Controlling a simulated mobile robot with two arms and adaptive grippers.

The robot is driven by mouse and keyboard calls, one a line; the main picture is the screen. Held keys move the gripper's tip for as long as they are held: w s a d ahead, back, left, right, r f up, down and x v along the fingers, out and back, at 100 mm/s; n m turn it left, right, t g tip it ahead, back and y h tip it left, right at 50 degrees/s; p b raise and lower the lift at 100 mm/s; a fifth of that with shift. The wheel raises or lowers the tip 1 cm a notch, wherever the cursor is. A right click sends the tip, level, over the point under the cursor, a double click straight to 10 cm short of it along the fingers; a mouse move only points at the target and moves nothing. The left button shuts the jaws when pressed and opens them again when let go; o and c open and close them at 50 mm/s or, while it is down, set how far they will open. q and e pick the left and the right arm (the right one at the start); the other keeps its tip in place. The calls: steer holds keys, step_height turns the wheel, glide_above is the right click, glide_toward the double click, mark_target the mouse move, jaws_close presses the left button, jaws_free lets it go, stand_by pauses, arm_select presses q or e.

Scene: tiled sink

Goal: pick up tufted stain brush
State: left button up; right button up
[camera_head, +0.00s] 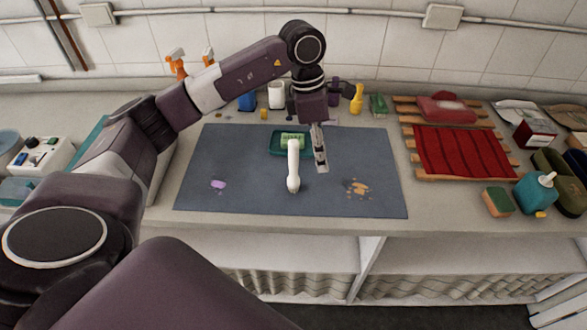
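A white, long-handled item (293,168) that looks like the tufted stain brush is at the middle of the blue-grey mat (240,160). Its rounded, thicker end points to the front; I cannot make out any tufts. My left gripper (321,168) points down just to the right of it, with a small gap between them in the picture. The fingers show edge-on and close together, so I cannot tell whether they are open. Nothing shows held in them. My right gripper is not in view.
A purple blob (218,185) and an orange-brown stain (357,188) are on the mat. Right are a red cloth (465,150), a sponge (497,202) and a blue bottle (535,193).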

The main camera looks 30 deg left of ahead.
mark_target(294, 141)
arm_select(q)
steer(key=a, duration=0.2)
steer(key=a+r+y, duration=0.1)
steer(key=a, duration=0.1)
steer(key=a+y, duration=0.1)
steer(key=a, duration=0.2)
steer(key=shift+s+r+n+g, duration=0.3)
steer(key=shift+s+r, duration=0.05)
steer(key=shift+r, duration=0.05)
steer(key=shift+f, duration=0.2)
steer(key=shift+f+p, duration=0.6)
steer(key=shift+f, duration=0.35)
steer(key=shift+s+f+p, duration=0.1)
steer(key=shift+f+p, duration=0.5)
steer(key=shift+f, duration=0.05)
step_height(294, 141, down, 3)
steer(key=shift+s+f+p, duration=0.1)
steer(key=shift+p, duration=0.85)
steer(key=shift+f, duration=0.5)
steer(key=shift+c, duration=0.2)
jaws_close()
